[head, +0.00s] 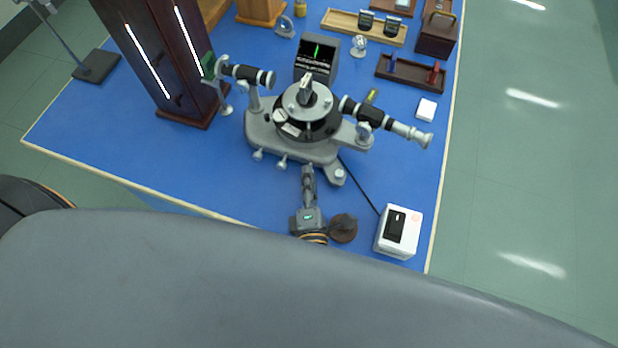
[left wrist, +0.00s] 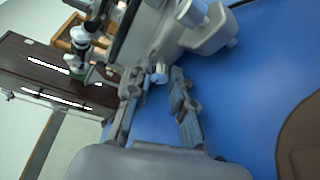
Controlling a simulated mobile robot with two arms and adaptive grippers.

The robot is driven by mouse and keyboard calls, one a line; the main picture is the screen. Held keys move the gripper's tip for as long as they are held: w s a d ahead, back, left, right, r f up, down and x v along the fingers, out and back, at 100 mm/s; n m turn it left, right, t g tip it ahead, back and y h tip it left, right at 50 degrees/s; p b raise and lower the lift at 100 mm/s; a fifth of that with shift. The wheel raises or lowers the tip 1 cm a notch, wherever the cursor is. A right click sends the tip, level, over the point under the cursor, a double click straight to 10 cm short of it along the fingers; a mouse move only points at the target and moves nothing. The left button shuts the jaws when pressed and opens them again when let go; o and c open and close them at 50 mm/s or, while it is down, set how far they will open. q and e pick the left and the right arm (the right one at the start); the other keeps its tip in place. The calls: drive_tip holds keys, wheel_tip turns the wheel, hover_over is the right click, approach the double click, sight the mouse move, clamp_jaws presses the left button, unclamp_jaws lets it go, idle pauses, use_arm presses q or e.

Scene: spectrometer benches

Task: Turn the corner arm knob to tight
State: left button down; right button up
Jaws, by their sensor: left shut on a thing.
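The grey spectrometer (head: 268,132) stands on the blue bench, with a round black-rimmed table and two black telescope tubes. Two small pale knobs (head: 282,163) stick out from its front edge. My left gripper (head: 308,172) reaches up to the front of the base, right of these knobs. In the left wrist view its fingers (left wrist: 158,82) are around a small light grey knob (left wrist: 158,73) at the base's edge, shut on it. In the head view the gripper hides this knob. No tight mark can be read. My right gripper is not in view.
A white box with a black face (head: 399,232) stands near the front right, with a black cable behind it. A brown disc (head: 344,229) lies beside my left gripper. A dark wooden cabinet (head: 150,60) with glowing strips stands at left. Trays line the back right.

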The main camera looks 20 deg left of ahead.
use_arm(q)
drive_tip(key=c, duration=1.2)
unclamp_jaws()
drive_tip(key=shift+o, duration=0.2)
